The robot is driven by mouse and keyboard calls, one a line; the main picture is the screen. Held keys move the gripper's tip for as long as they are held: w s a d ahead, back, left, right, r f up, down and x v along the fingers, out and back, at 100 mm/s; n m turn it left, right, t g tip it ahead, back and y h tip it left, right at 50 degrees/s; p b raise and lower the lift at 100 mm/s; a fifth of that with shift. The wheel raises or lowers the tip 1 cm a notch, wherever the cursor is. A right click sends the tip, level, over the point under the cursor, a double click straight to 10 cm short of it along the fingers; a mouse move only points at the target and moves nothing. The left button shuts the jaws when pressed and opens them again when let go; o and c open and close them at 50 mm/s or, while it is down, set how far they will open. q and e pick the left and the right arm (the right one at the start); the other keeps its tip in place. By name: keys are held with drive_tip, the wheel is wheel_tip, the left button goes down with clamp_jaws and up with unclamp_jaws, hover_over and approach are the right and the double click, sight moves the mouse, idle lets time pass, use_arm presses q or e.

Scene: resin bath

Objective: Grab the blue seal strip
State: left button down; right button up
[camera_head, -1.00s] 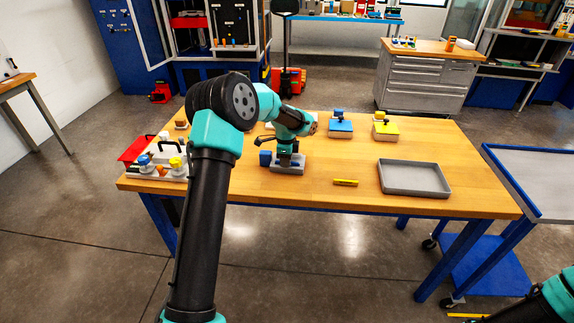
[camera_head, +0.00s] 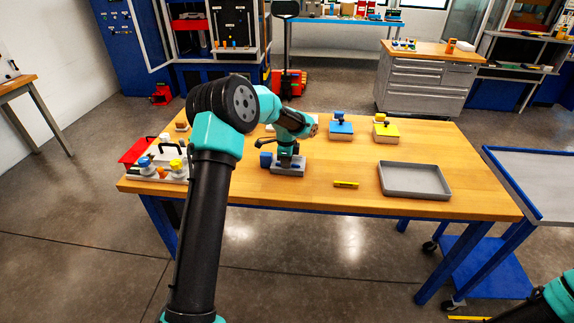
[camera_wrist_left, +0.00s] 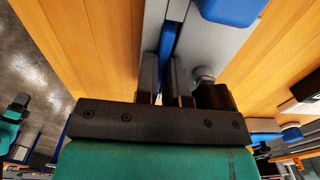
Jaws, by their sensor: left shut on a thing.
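The blue seal strip (camera_wrist_left: 169,38) stands on edge between the two fingers of my left gripper (camera_wrist_left: 164,70) in the left wrist view. The fingers are shut on it. The strip lies in line with a channel of a grey fixture (camera_wrist_left: 212,52); I cannot tell whether it is clear of the channel. In the head view my left gripper (camera_head: 285,160) points down over this fixture (camera_head: 281,172), low at the table. There the strip is mostly hidden by the gripper. My right gripper is outside the views.
A blue block (camera_head: 265,159) sits at the fixture's left. A yellow strip (camera_head: 346,184) and an empty grey tray (camera_head: 414,193) lie to the right on the wooden table (camera_head: 460,150). Blue (camera_head: 341,128) and yellow (camera_head: 386,131) handled blocks stand behind. Bottles (camera_head: 175,165) stand at the left.

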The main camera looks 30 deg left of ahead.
use_arm(q)
drive_tip(key=shift+s+d+f, duration=0.1)
drive_tip(key=shift+s+f, duration=0.1)
drive_tip(key=shift+f, duration=0.2)
drive_tip(key=shift+r, duration=0.55)
wheel_tip(320, 180, up, 3)
drive_tip(key=shift+f, duration=0.1)
drive_tip(key=s+d+r, duration=0.1)
drive_tip(key=s+d, duration=0.7)
drive_tip(key=s, duration=0.5)
drive_tip(key=shift+d+r, duration=0.2)
drive_tip(key=shift+r, duration=0.05)
